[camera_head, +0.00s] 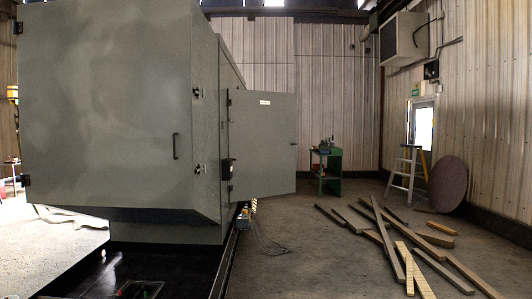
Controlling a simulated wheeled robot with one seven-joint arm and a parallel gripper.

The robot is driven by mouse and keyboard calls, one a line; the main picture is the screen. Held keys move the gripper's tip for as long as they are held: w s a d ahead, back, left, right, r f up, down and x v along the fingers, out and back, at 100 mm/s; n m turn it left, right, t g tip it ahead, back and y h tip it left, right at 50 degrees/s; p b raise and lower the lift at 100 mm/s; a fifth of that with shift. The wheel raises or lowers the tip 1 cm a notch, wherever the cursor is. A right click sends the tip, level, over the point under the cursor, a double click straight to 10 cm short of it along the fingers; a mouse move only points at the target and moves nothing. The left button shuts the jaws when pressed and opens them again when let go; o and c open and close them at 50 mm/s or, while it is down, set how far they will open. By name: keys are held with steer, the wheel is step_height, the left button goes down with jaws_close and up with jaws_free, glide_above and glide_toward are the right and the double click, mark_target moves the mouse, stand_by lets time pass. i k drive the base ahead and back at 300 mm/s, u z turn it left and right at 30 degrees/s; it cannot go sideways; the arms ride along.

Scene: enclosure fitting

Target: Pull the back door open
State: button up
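A large grey-green enclosure (232,62) fills the left of the head view. Its near face is a big flat door (100,90) with a dark vertical handle (175,146) right of its middle. Hinges (25,180) show on this door's left edge and latch parts (198,170) on its right edge. It looks shut. A second, smaller door (265,135) stands swung out from the enclosure's right side, with a small white label and a dark latch box (227,169). I cannot tell for sure which one is called the back door. My gripper is not in view.
Several wooden planks (385,240) lie on the floor at the right. A stepladder (405,172), a round brown disc (448,184) and a green workbench (326,167) stand farther back. Loose cables (268,240) lie beside the enclosure. Floor between enclosure and planks is mostly clear.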

mark_target(263, 133)
steer(key=u, duration=0.35)
steer(key=k, duration=0.45)
steer(key=u, duration=0.6)
steer(key=i, duration=0.35)
steer(key=z, duration=0.6)
steer(key=i, duration=1.55)
steer(key=z, duration=0.75)
steer(key=i, duration=1.55)
steer(key=z, duration=0.45)
steer(key=i, duration=5.15)
steer(key=u, duration=0.3)
steer(key=i, duration=1.6)
steer(key=u, duration=0.4)
